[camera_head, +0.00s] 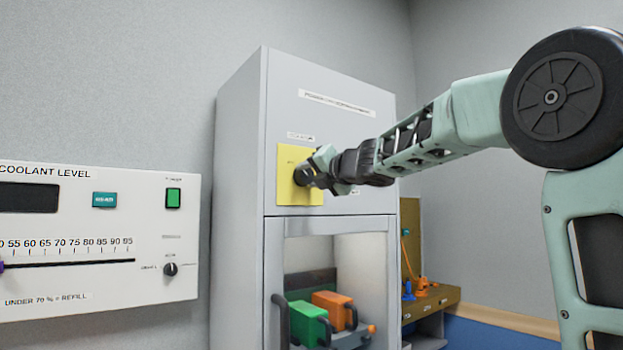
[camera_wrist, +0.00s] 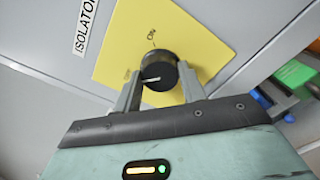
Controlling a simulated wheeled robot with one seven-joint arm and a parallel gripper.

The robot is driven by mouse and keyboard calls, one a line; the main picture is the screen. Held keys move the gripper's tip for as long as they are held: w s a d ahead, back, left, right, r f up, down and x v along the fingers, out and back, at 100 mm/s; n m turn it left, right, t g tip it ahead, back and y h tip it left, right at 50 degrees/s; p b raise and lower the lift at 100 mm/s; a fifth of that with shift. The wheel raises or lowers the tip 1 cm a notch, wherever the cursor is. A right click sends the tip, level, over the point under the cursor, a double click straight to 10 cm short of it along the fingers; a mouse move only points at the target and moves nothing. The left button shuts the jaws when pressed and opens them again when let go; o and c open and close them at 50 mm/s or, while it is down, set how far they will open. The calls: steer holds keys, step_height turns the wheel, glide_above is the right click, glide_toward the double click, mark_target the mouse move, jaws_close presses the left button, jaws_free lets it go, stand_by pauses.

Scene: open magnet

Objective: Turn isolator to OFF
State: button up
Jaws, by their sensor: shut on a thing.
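The isolator is a black round knob (camera_wrist: 158,72) with a white pointer line, on a yellow plate (camera_wrist: 135,38) under an ISOLATOR label. In the wrist view its pointer lies towards the lower left, near a small blurred mark, and away from the ON mark at the top. My gripper (camera_wrist: 158,82) is shut on the knob, one finger on each side. In the head view the yellow plate (camera_head: 298,160) is on the grey cabinet's upper front, and my gripper (camera_head: 308,175) hides much of the knob.
The cabinet (camera_head: 240,150) has an open-looking lower bay with a green box (camera_head: 308,322) and an orange box (camera_head: 335,308). A coolant level panel (camera_head: 95,240) stands at the left. A wooden bench (camera_head: 435,298) with orange and blue items stands behind at the right.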

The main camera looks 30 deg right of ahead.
stand_by(0.4)
steer(key=o, duration=1)
steer(key=shift+c, duration=0.2)
